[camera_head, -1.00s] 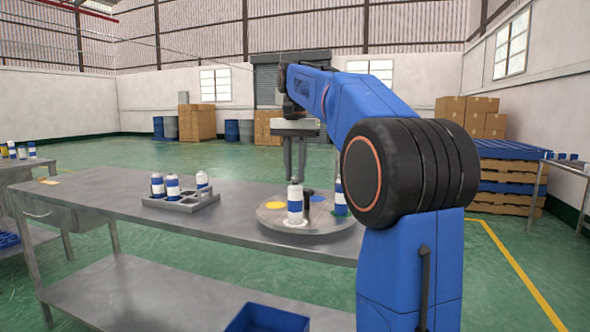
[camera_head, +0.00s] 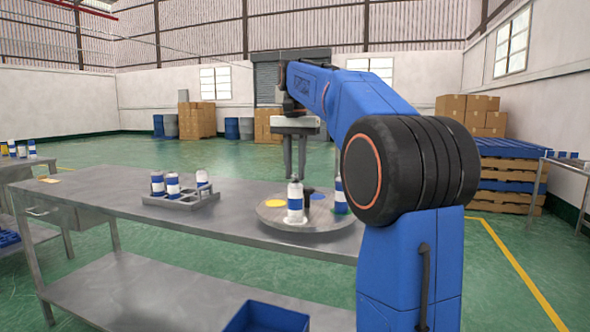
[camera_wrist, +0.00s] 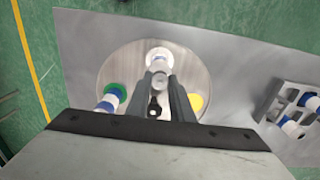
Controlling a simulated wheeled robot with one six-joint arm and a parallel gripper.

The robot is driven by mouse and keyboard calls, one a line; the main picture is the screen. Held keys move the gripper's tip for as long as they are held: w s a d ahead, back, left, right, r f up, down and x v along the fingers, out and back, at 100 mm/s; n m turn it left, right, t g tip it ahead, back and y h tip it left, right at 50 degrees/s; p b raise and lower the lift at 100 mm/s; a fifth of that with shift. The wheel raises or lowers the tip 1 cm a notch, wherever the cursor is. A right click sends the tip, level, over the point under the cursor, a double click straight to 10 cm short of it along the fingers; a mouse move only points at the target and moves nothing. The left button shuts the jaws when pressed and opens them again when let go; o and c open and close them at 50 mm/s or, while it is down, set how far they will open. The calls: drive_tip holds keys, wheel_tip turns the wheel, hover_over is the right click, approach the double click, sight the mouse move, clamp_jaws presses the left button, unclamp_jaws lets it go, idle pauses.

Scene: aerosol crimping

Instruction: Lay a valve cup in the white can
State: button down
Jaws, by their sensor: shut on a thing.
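My gripper (camera_head: 294,177) points down with its fingertips at the top of a white can with a blue band (camera_head: 295,205). The can stands upright on the white spot at the front of the round turntable (camera_head: 270,217). In the wrist view the fingertips (camera_wrist: 160,77) are close together over this can (camera_wrist: 158,54). They are shut on a small grey valve cup (camera_wrist: 158,79), mostly hidden between them. I cannot tell whether the cup touches the can's mouth.
Another can (camera_head: 340,195) stands on the turntable's green spot (camera_wrist: 118,88). The yellow spot (camera_head: 274,204) is bare. A dark post (camera_wrist: 154,107) stands mid-turntable. A grey rack (camera_head: 180,202) with several cans sits left on the metal table (camera_head: 110,198); bare table lies between.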

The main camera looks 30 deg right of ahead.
sight(295, 176)
drive_tip(key=c, duration=0.9)
unclamp_jaws()
drive_tip(key=shift+r, duration=3.5)
drive_tip(key=s+a+f+n+t, duration=0.1)
drive_tip(key=s+a+f+n, duration=0.2)
drive_tip(key=s+f, duration=0.7)
drive_tip(key=s+a+f+n+t, duration=0.2)
drive_tip(key=s+a+f+n, duration=0.2)
drive_tip(key=f, duration=1.1)
drive_tip(key=s+a+f+n+t, duration=0.1)
drive_tip(key=s+a+f+n, duration=0.2)
drive_tip(key=s+a+f, duration=0.5)
drive_tip(key=shift+s+a+f+t, duration=0.15)
drive_tip(key=shift+s+f, duration=0.65)
drive_tip(key=shift+s, duration=0.55)
drive_tip(key=shift+s+f+t, duration=0.1)
drive_tip(key=shift+s+f, duration=0.75)
drive_tip(key=shift+s, duration=0.45)
drive_tip(key=shift+s+a+f+t, duration=0.15)
drive_tip(key=shift+s+f, duration=0.65)
drive_tip(key=shift+s, duration=0.55)
